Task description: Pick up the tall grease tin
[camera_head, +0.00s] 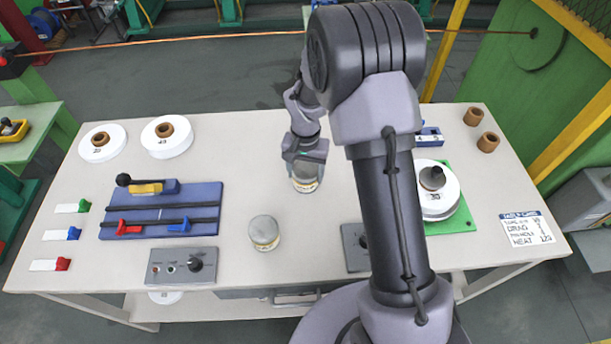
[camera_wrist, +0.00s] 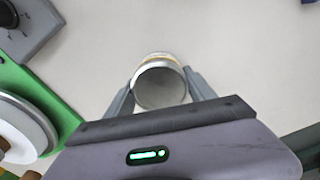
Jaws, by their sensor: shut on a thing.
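A tin with a grey lid and a pale yellowish side (camera_head: 306,181) stands at the middle of the table, under my gripper (camera_head: 304,166). In the wrist view my gripper (camera_wrist: 160,92) has one finger on each side of this tin (camera_wrist: 160,84) and is shut on it. Its lower part is partly hidden by the fingers, and I cannot tell whether its base touches the table. A second tin (camera_head: 264,232) with a grey lid stands free, nearer the front edge. I cannot surely compare the heights of the two.
White spools (camera_head: 167,141) stand at the back left. A green plate (camera_head: 463,221) with a spool lies right. Bare table surrounds the held tin.

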